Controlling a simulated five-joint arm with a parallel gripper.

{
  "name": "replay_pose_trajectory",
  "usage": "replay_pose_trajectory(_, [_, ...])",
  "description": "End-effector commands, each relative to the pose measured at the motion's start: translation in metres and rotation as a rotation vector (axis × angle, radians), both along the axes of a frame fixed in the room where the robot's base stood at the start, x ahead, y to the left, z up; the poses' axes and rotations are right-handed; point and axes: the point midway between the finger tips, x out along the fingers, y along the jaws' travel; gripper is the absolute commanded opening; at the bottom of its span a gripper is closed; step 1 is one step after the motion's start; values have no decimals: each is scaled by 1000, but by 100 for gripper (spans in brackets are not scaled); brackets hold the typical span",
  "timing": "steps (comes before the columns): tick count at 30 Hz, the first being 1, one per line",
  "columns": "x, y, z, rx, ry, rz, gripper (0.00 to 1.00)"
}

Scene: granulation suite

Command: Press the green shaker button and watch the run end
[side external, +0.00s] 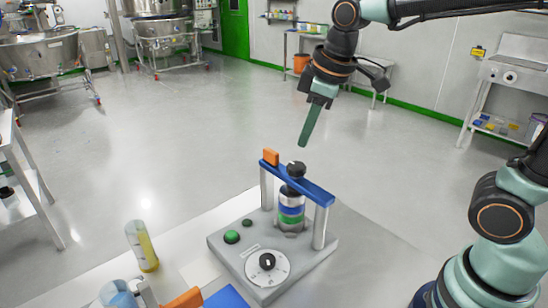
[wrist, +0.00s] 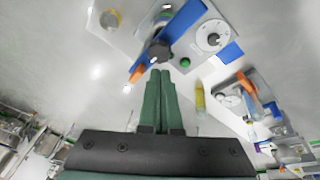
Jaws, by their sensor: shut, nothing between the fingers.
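The shaker has a grey base (side external: 290,267), two posts and a blue crossbar (side external: 312,190) with an orange end and a black knob (side external: 296,169). A stack of blue, white and green sieves (side external: 291,210) stands under the bar. The green button (side external: 231,237) is on the base's left part; it also shows in the wrist view (wrist: 185,62). A smaller dark green round piece (side external: 247,223) is beside it. My gripper (side external: 303,143) is shut and empty, above and apart from the shaker. In the wrist view its green fingers (wrist: 158,75) end near the black knob.
A white dial (side external: 267,268) is on the base's front. A tube with yellow contents (side external: 142,246) stands left of the shaker. Blue and orange items (side external: 186,299) are at the bottom edge. The raised crossbar and posts stand close to the button. The floor behind is open.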

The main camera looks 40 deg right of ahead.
Motion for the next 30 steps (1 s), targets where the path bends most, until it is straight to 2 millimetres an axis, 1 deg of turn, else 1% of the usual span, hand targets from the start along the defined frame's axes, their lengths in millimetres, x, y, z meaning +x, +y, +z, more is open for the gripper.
replay_pose_trajectory(1, [9, 8, -2, -16, 22, 61, 0])
replay_pose_trajectory(3, [19, 18, -4, -39, 46, 149, 0])
replay_pose_trajectory(8, [42, 44, -14, -86, 102, 351, 0])
replay_pose_trajectory(12, [60, 68, -28, -122, 149, 530, 0])
replay_pose_trajectory(16, [74, 90, -44, -150, 190, 690, 0])
replay_pose_trajectory(18, [80, 101, -52, -163, 210, 767, 0])
replay_pose_trajectory(22, [86, 116, -65, -178, 236, 879, 0])
replay_pose_trajectory(27, [90, 127, -75, -187, 253, 956, 0])
replay_pose_trajectory(30, [91, 129, -76, -189, 256, 970, 0])
